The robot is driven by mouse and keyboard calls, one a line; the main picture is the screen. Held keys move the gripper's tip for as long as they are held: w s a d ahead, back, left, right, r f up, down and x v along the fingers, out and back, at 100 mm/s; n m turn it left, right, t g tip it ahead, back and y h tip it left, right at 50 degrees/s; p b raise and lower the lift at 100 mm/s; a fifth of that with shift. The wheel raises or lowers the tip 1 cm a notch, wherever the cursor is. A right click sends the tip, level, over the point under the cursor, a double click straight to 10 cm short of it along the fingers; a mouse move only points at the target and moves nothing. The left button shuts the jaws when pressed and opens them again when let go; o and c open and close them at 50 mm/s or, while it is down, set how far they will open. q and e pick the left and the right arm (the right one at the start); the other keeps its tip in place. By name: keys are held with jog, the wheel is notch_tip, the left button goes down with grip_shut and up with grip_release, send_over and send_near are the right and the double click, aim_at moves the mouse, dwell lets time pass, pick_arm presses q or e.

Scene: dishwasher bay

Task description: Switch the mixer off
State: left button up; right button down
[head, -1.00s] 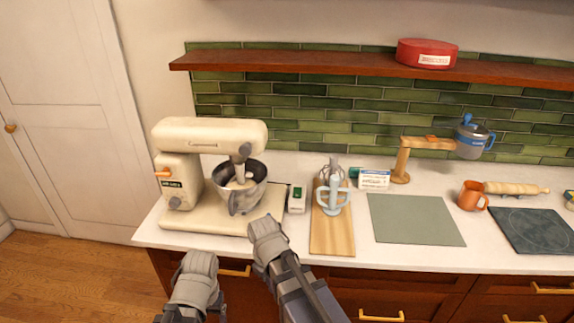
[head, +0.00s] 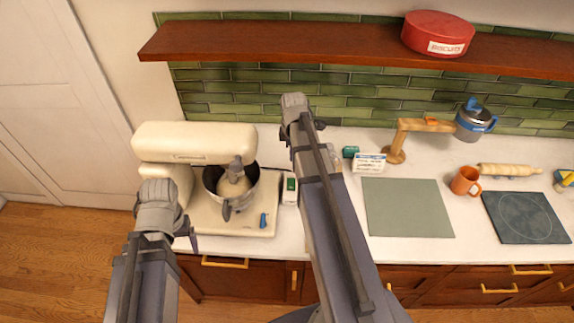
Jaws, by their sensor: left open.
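The cream stand mixer (head: 195,145) stands at the left of the white counter, with its head over a metal bowl (head: 232,190). A small white box with a green switch (head: 290,188) stands just right of the mixer base. My left gripper (head: 190,236) is open, low in front of the mixer's left side; it is small and partly hidden by its wrist. My left arm covers the mixer's lower left side, hiding the orange lever and dark label seen there earlier. My right arm reaches up past the white box; its gripper does not show.
A small blue item (head: 263,220) lies on the mixer base's front. A grey-green mat (head: 408,208), a wooden stand (head: 398,145) and an orange mug (head: 465,181) are to the right. A shelf (head: 300,42) runs above.

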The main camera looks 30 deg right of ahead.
aim_at(292, 181)
dwell(0.4)
jog(key=f+b, duration=0.4)
jog(key=w+f+b, duration=0.1)
jog(key=f+b, duration=0.4)
jog(key=d+f+b, duration=0.1)
jog(key=f+b, duration=0.4)
jog(key=shift+w, duration=0.2)
jog(key=shift+r, duration=0.1)
jog(key=shift+f, duration=0.2)
jog(key=shift+s+a, duration=0.15)
jog(key=shift+s+a+r, duration=0.1)
jog(key=shift+s+a, duration=0.05)
jog(key=shift+s, duration=0.1)
jog(key=shift+s+a+r, duration=0.1)
jog(key=shift+s+a, duration=0.1)
jog(key=shift+s, duration=0.15)
